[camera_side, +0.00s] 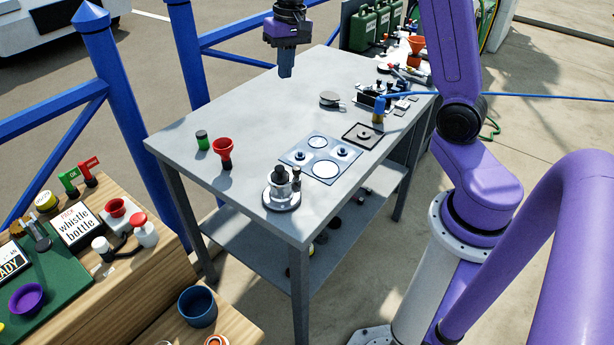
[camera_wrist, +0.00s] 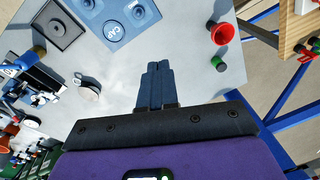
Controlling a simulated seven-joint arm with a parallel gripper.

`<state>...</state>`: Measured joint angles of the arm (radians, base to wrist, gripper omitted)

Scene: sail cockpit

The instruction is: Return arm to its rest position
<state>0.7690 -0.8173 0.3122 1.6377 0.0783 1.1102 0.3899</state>
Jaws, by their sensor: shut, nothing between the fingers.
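My gripper (camera_side: 286,72) hangs above the far part of the grey metal table (camera_side: 250,110), pointing down. Its dark blue fingers are together with nothing between them, and they are clear of the tabletop. In the wrist view my gripper (camera_wrist: 157,68) also shows shut, over a bare stretch of the table (camera_wrist: 190,75). My purple arm rises at the right of the side view. No object is in contact with the fingers.
On the table are a red funnel (camera_side: 223,152), a green-capped jar (camera_side: 202,140), a metal fitting (camera_side: 282,188), a light-blue plate (camera_side: 320,158), a dark square tray (camera_side: 362,136) and a round tin (camera_side: 330,98). Blue railing (camera_side: 187,50) runs behind. A wooden bench (camera_side: 140,285) stands left.

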